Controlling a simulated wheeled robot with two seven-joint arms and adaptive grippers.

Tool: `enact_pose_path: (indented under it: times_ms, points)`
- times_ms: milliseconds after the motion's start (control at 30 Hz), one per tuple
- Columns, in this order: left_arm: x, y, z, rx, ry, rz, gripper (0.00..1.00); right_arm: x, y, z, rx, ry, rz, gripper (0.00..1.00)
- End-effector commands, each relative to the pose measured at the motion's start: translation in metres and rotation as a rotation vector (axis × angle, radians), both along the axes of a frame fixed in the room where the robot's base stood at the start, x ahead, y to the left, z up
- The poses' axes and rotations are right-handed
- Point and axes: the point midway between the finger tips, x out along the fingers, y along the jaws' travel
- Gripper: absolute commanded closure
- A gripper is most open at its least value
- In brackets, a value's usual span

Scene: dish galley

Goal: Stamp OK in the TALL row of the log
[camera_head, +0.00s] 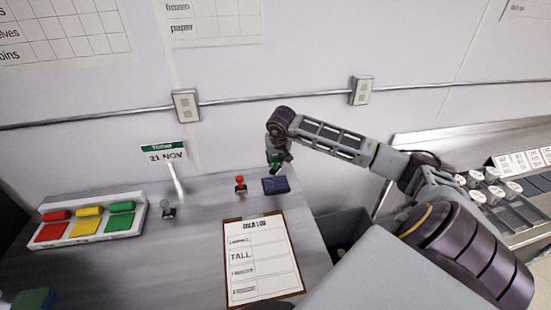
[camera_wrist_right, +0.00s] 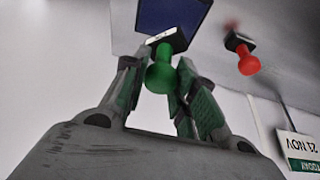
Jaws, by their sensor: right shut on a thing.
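The log (camera_head: 264,262) is a sheet on a brown clipboard, lying on the counter in the head view, with TALL as its second row. My right gripper (camera_head: 277,160) is shut on a green-knobbed stamp (camera_wrist_right: 160,76). In the right wrist view the stamp's dark base with a small white label sits beyond the knob, by the blue ink pad (camera_wrist_right: 172,12). The ink pad (camera_head: 275,185) lies behind the log; I cannot tell whether the stamp touches it. A red-knobbed stamp (camera_head: 240,184) stands left of the pad, also in the right wrist view (camera_wrist_right: 248,64). My left gripper is not in view.
A date sign (camera_head: 165,152) reads 21 NOV. A blue-green block (camera_head: 34,299) is at lower left. A rail with outlets runs along the wall.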

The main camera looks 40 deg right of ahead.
Motion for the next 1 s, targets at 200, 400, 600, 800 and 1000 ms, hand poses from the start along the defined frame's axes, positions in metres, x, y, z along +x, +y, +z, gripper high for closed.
enact_pose_path:
  times_ms: [200, 400, 600, 800, 1000]
  points:
    - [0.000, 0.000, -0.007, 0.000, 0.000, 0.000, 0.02, 0.000, 0.000, -0.014, 0.002, 0.001, 0.000, 0.88]
    - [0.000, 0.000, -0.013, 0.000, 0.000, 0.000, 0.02, 0.000, 0.001, -0.029, 0.002, 0.001, -0.001, 0.88]
    - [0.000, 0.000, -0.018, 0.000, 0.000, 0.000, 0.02, 0.000, 0.000, -0.043, 0.002, 0.000, -0.001, 0.88]
    - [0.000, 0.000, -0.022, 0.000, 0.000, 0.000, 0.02, 0.000, 0.000, -0.053, 0.000, 0.001, 0.000, 0.88]
    - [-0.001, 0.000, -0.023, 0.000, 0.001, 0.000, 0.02, 0.000, 0.000, -0.056, 0.000, 0.000, 0.000, 0.88]
